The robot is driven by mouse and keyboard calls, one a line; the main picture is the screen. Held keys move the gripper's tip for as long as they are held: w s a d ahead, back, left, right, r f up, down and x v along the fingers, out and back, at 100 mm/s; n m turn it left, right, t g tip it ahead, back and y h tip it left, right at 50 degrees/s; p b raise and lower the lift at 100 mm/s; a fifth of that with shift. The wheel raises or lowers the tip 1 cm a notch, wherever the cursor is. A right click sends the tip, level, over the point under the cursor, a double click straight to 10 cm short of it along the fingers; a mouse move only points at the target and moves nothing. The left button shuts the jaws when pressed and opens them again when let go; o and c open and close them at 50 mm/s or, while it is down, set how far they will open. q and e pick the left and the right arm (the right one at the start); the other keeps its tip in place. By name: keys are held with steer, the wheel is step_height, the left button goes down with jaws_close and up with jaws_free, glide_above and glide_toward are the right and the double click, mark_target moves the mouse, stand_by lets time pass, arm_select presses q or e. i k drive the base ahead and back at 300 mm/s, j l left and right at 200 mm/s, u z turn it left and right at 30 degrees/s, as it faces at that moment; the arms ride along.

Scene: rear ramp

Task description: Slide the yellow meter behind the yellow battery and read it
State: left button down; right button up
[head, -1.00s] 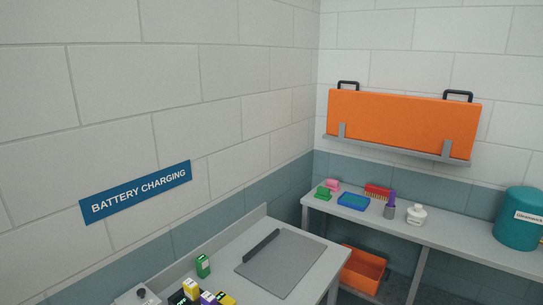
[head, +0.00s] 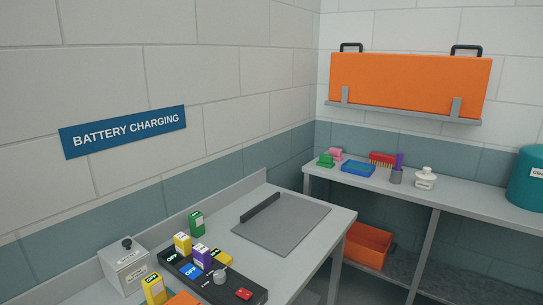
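A flat yellow piece with a dark face (head: 223,257), which looks like the yellow meter, lies at the back right edge of the black charging strip (head: 252,286). An upright yellow battery-like block (head: 182,243) stands at the strip's back left, beside a purple block (head: 202,257). Another yellow block (head: 153,289) with a white label stands at the front left of the strip. I cannot tell for sure which yellow block is the task's battery. The face of the flat yellow piece is too small to read clearly. Neither of my grippers is in view.
A green block (head: 196,223) stands behind the strip. A blue piece marked OFF (head: 190,271), a grey knob (head: 220,275) and a red switch (head: 243,294) are on the strip. A grey box (head: 125,266) stands left.

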mark_target(222, 256)
steer(key=l+u, duration=0.4)
steer(key=k+l+u, duration=0.15)
steer(key=l+u, duration=0.25)
steer(key=l, duration=0.2)
